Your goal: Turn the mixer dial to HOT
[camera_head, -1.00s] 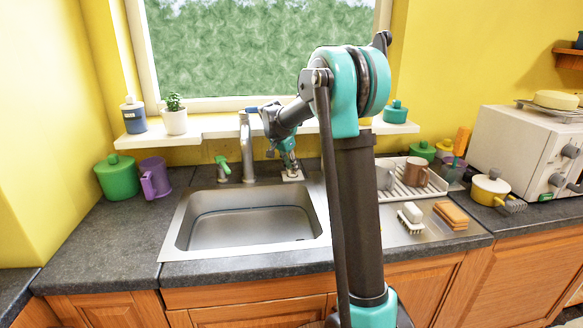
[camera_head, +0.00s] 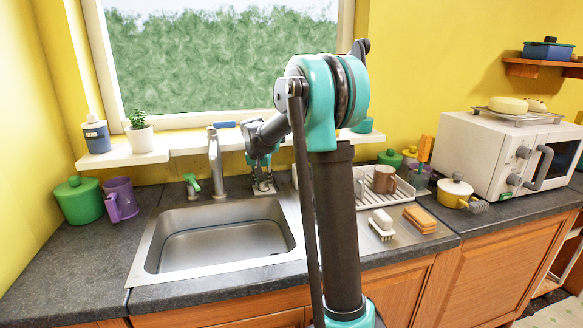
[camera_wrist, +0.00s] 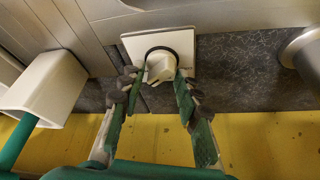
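The mixer dial (camera_wrist: 161,66) is a white round knob with a raised grip on a pale square plate (camera_wrist: 131,45) in the wrist view. Its HOT marking cannot be made out. My gripper (camera_wrist: 162,76) has its two green-padded fingers on either side of the dial, with fingertips very close to its rim. The fingers look open around it, and I cannot tell whether either one touches. In the head view my gripper (camera_head: 263,184) points down at the plate behind the sink's right rear corner, and it hides the dial.
The sink (camera_head: 215,238) is empty. A dish rack (camera_head: 400,192) with a brown mug (camera_head: 384,179) stands to the right. The window sill (camera_head: 180,147) is close behind.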

